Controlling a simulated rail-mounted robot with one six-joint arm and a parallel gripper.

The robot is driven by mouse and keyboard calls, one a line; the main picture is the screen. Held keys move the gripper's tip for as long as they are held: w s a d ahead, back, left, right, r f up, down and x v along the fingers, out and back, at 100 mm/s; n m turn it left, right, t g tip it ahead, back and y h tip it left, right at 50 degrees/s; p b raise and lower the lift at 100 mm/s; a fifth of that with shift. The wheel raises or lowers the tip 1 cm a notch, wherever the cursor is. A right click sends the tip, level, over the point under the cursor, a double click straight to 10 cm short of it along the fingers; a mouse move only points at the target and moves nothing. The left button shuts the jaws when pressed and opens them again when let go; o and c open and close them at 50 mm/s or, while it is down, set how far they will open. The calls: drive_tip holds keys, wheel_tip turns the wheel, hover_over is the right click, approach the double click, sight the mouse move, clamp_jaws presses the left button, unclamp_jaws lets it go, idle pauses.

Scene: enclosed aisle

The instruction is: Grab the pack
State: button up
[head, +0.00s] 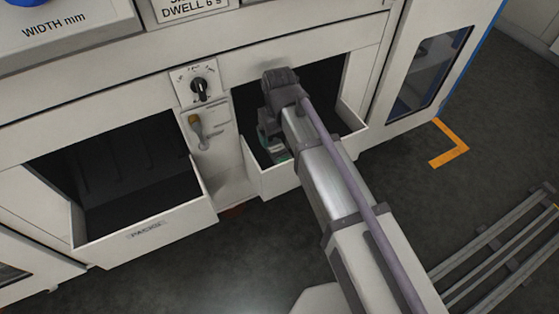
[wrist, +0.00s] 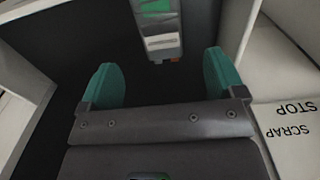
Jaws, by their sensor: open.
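The pack (wrist: 160,28) shows at the top of the wrist view as a pale grey and green item with a small orange spot at its near end. It lies on the dark floor of a bin, its far end cut off by the frame. My gripper (wrist: 162,80) is open, its two green fingers apart and nothing between them. The pack is beyond the fingertips, roughly in line with the gap. In the head view my gripper (head: 273,147) reaches down into the right bin (head: 262,180); my arm hides much of it, and I cannot make out the pack clearly there.
The left bin (head: 146,236), with a label reading PACKS, looks empty. Between the bins are a rotary knob (head: 199,88) and a brownish handle (head: 196,124). A SCRAP STOP label (wrist: 295,121) is beside the bin. A slatted metal rack (head: 500,252) stands on the floor at right.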

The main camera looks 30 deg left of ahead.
sight(279, 152)
wheel_tip(279, 152, down, 8)
drive_tip(key=b, duration=0.7)
drive_tip(key=shift+r, duration=0.35)
drive_tip(key=c, duration=1.1)
